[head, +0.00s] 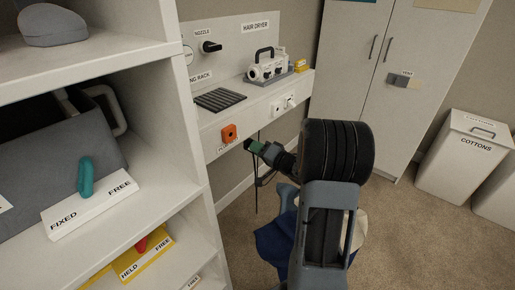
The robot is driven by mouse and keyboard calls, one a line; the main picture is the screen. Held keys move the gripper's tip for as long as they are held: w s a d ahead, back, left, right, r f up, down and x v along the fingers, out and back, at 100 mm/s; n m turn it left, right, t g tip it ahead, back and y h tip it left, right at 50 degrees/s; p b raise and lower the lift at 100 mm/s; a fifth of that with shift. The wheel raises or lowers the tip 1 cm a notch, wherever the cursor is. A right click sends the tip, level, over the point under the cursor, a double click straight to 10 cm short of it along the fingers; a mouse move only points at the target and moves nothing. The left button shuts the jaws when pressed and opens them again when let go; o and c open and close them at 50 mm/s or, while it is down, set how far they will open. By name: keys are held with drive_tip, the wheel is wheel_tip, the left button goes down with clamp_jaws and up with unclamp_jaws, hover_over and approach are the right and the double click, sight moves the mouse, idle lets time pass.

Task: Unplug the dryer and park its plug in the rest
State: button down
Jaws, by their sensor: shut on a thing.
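The white hair dryer (265,70) with a black handle sits on the counter under the "HAIR DRYER" label. An orange block (229,133) with a dark hole is on the counter's front face, above a partly legible label that begins "PL"; it looks like the plug rest. Two sockets (283,104) are on the same face, to its right. My gripper (266,151) is in front of the counter, below the sockets and right of the orange block. It is shut on a small dark green piece, apparently the plug (254,146), apart from the block. A dark cable hangs below it.
A white shelf unit (180,120) stands close on the left, with bins and labelled blocks. A ribbed dark rack (219,99) lies on the counter. A tall cabinet (380,60) and a "COTTONS" bin (465,165) stand right. Blue and white cloth lies behind my arm.

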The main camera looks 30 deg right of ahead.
sight(246, 142)
drive_tip(key=shift+x, duration=2.75)
drive_tip(key=shift+p, duration=0.95)
drive_tip(key=shift+x, duration=1.45)
drive_tip(key=c, duration=1)
unclamp_jaws()
drive_tip(key=shift+w+d, duration=0.1)
drive_tip(key=shift+c, duration=0.2)
drive_tip(key=p+v, duration=0.1)
drive_tip(key=v, duration=1.2)
drive_tip(key=shift+s, duration=0.45)
